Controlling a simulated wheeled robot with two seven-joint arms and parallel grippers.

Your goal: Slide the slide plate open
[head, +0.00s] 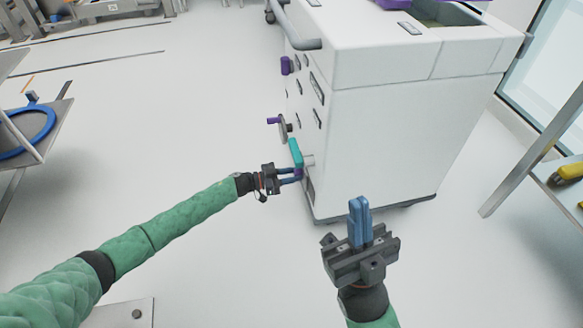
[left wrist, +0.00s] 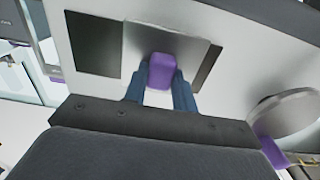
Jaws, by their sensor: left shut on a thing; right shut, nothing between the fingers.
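The slide plate's purple handle (left wrist: 160,71) sits between the two blue fingers of my left gripper (left wrist: 159,90) in the left wrist view. It is at the low left side of the white cabinet (head: 380,130). In the head view my left gripper (head: 290,175) reaches it from the left and is shut on it; the fingers partly hide the handle. A flat metal plate (left wrist: 190,45) lies behind the handle in the left wrist view. My right gripper (head: 360,222) is shut and empty, pointing up in front of the cabinet.
A teal lever (head: 295,152) is just above my left gripper. Purple knobs (head: 286,65) and a handrail (head: 295,35) stick out of the cabinet's left side. A metal table (head: 555,180) stands at right, a shelf with a blue ring (head: 30,132) at left. Floor left of the cabinet is clear.

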